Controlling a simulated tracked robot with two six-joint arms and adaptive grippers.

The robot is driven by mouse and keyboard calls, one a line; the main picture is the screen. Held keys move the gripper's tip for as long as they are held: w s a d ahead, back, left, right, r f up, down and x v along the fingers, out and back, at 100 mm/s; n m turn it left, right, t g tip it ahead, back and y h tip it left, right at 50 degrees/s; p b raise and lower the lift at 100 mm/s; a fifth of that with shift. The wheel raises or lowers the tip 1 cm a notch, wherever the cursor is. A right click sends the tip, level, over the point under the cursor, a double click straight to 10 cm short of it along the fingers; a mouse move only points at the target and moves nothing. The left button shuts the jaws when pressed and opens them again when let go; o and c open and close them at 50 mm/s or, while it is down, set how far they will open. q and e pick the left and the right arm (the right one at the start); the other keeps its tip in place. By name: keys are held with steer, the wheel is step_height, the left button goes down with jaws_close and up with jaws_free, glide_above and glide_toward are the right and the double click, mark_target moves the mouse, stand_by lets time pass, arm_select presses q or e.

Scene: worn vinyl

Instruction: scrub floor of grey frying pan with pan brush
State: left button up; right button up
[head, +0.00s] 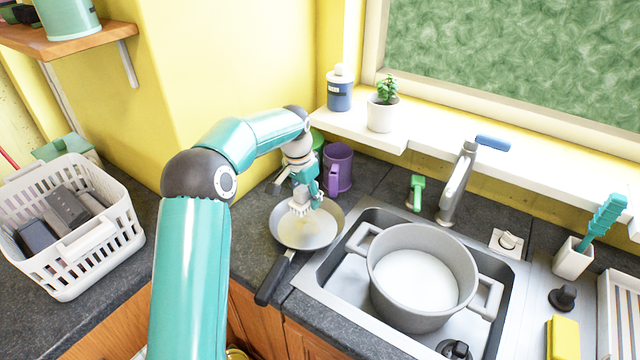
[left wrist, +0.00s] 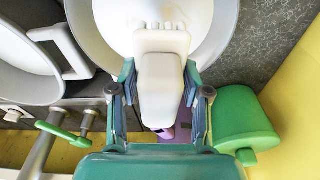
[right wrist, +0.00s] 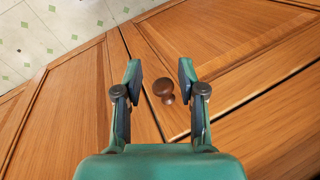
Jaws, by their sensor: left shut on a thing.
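The grey frying pan (head: 322,233) sits on the dark counter left of the sink, its black handle (head: 274,278) pointing to the front left. A yellowish patch shows on its floor. My left gripper (head: 306,190) is over the pan and shut on the white pan brush (head: 300,204). The brush also shows between the fingers in the left wrist view (left wrist: 162,85), with its bristle end over the pan (left wrist: 214,40). I cannot tell whether the bristles touch the floor. My right gripper (right wrist: 155,85) is open and empty in front of a wooden cabinet door with a round knob (right wrist: 163,90).
A large grey pot (head: 420,275) stands in the sink (head: 345,265) right of the pan. A purple mug (head: 338,168) and a green object (left wrist: 240,120) are close behind the left gripper. A white basket (head: 70,225) stands at the left. Counter between basket and pan is clear.

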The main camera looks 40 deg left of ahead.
arm_select(q)
steer(key=shift+w+a, duration=0.1)
steer(key=shift+w, duration=0.05)
steer(key=shift+r, duration=0.1)
steer(key=shift+f+b, duration=1.75)
steer(key=shift+f, duration=0.9)
steer(key=shift+s, duration=0.2)
